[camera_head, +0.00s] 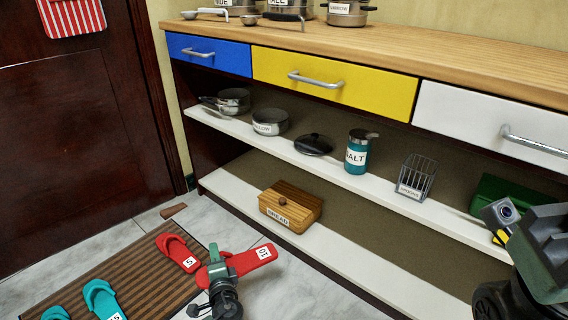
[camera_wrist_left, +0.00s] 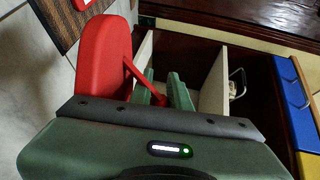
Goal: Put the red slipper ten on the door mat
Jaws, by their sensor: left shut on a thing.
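The red slipper ten (camera_head: 262,254), with a white "10" label, is held in my left gripper (camera_head: 219,262). In the left wrist view the slipper (camera_wrist_left: 102,62) sits at the fingers, its strap beside the green fingertips (camera_wrist_left: 166,92). The brown striped door mat (camera_head: 135,262) lies on the floor by the door. In the head view the slipper overlaps the mat's right edge, most of it showing over the tiles; its height is hard to tell. A red slipper labelled 5 (camera_head: 178,252) lies on the mat. My right gripper (camera_head: 520,235) is partly in view at the right edge.
Teal slippers (camera_head: 102,298) lie at the mat's front left. A shelf unit (camera_head: 290,225) stands to the right, with a wooden bread box (camera_head: 291,205) on its low shelf. A small brown block (camera_head: 174,210) lies behind the mat. Tiles right of the mat are clear.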

